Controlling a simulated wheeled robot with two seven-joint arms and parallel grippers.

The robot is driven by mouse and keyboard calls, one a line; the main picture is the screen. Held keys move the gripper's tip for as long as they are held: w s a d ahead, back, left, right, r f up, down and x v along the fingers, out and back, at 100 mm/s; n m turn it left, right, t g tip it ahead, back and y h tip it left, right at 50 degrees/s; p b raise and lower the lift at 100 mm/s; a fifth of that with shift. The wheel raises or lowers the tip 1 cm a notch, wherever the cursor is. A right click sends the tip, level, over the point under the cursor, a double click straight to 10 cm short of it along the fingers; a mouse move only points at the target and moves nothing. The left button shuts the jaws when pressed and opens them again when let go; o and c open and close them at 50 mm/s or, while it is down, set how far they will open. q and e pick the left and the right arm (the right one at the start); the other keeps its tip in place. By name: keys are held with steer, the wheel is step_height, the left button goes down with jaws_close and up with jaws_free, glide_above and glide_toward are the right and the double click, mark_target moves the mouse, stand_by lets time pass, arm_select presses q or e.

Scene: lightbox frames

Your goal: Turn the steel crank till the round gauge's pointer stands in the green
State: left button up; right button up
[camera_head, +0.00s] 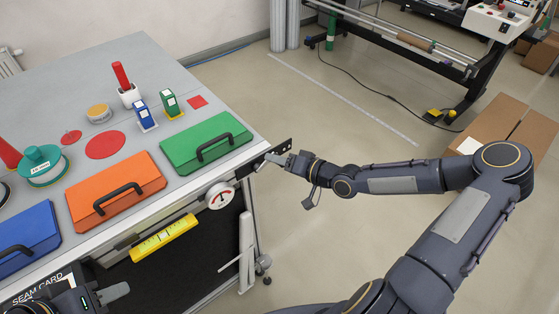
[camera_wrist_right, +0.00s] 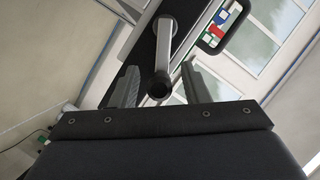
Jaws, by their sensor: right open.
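The steel crank (camera_wrist_right: 174,58) fills the middle of the right wrist view, its arm running from a dark plate to a round dark-ended grip (camera_wrist_right: 158,86). My right gripper (camera_wrist_right: 162,92) is open, with one finger on each side of the grip; I see gaps, not a firm hold. In the head view my right gripper (camera_head: 278,160) is at the table's right corner and hides most of the crank. The round gauge (camera_head: 220,195) is white with red on its face, on the table's front; its pointer is too small to read. My left gripper (camera_head: 115,292) is at the bottom left, away from the crank.
Blue (camera_head: 25,238), orange (camera_head: 115,190) and green (camera_head: 207,143) folders with black handles lie along the table's front edge. A yellow level-like bar (camera_head: 163,239) hangs below. A white lever (camera_head: 245,250) stands under the corner. Cartons (camera_head: 500,135) stand on the floor at right.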

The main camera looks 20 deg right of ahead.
jaws_close()
steer(key=shift+s+a+r+n+h+b, duration=0.1)
steer(key=shift+a+r+n+h+b, duration=0.15)
steer(key=shift+n+b, duration=0.25)
steer(key=shift+s+a+r+n+h+b, duration=0.1)
steer(key=shift+n+h+b, duration=0.15)
steer(key=shift+n+b, duration=0.2)
steer(key=shift+a+r+n, duration=0.1)
steer(key=shift+r+n, duration=0.15)
jaws_free()
steer(key=p+v, duration=0.2)
steer(key=v, duration=0.5)
steer(key=shift+s+r, duration=0.25)
steer(key=shift+s, duration=0.1)
